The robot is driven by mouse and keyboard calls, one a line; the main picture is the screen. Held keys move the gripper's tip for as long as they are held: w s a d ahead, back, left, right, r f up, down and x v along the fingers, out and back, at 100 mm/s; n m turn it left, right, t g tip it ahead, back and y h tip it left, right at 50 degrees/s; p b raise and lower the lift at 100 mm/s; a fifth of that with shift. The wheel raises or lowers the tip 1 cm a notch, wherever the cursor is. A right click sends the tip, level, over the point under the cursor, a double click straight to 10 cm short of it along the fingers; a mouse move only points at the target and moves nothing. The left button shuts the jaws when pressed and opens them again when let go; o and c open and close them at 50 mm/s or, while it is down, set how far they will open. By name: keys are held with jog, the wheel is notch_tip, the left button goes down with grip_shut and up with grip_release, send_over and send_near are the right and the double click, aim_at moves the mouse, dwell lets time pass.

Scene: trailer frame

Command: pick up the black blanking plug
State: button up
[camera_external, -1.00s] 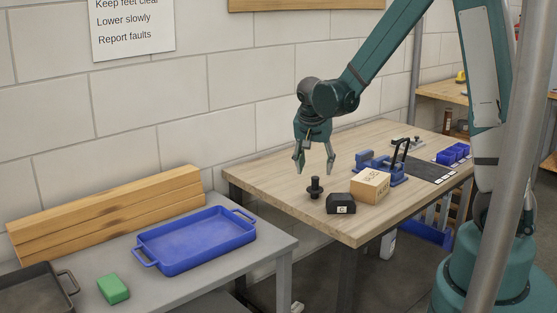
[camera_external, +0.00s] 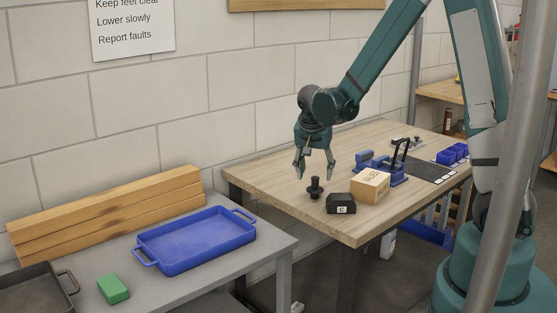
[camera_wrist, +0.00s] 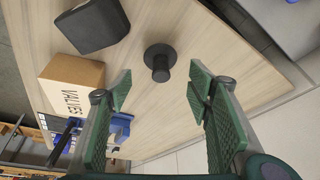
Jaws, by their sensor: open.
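The black blanking plug (camera_external: 315,188) stands upright on the wooden bench, a round flange with a narrower post. In the wrist view the plug (camera_wrist: 160,60) lies ahead of the jaws, between their lines and nothing touching it. My gripper (camera_external: 315,173) is open and empty, with its fingertips above the bench, close over the plug. The wrist view shows both green-padded fingers of my gripper (camera_wrist: 160,85) spread wide.
A black block with a C label (camera_external: 341,203) and a cardboard VALVES box (camera_external: 370,186) stand just right of the plug. A blue vise-like fixture (camera_external: 380,163) is behind. A blue tray (camera_external: 197,242) sits on the grey table. Bench left of the plug is clear.

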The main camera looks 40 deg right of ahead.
aim_at(316, 178)
jog(key=shift+x, duration=2.55)
jog(key=shift+c, duration=0.4)
jog(key=c, duration=1.2)
